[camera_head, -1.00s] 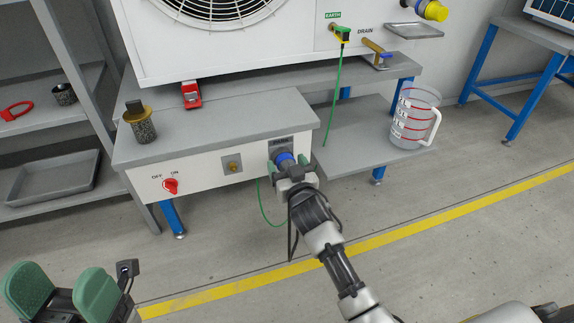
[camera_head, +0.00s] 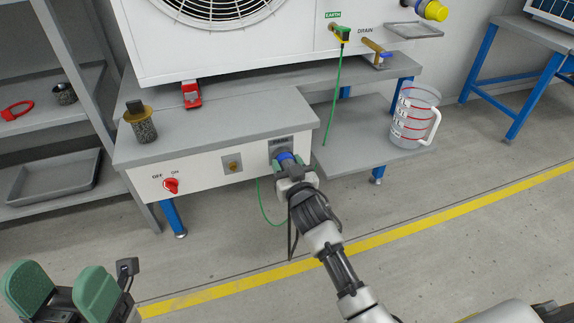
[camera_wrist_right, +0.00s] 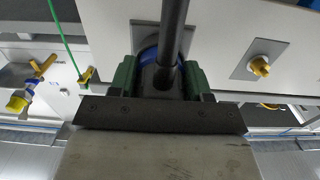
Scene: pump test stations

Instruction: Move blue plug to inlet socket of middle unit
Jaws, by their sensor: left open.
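The blue plug (camera_head: 284,156) has a blue collar and a dark body with a dark cable. It sits at a grey socket plate (camera_head: 279,143) on the right of the bench's white front panel. In the right wrist view the blue collar (camera_wrist_right: 148,54) lies against the plate (camera_wrist_right: 143,36); how deep it is seated is hidden. My right gripper (camera_head: 287,165) has its green fingers (camera_wrist_right: 161,78) on both sides of the plug, closed on it. My left gripper (camera_head: 62,290) is open and empty at the lower left. I cannot tell which unit is the middle one.
The front panel (camera_head: 205,184) also carries a red OFF/ON switch (camera_head: 171,186) and a brass fitting (camera_head: 233,166). A measuring jug (camera_head: 412,120) stands on the lower shelf at right. A green earth cable (camera_head: 334,95) hangs behind the plug. The floor in front is clear.

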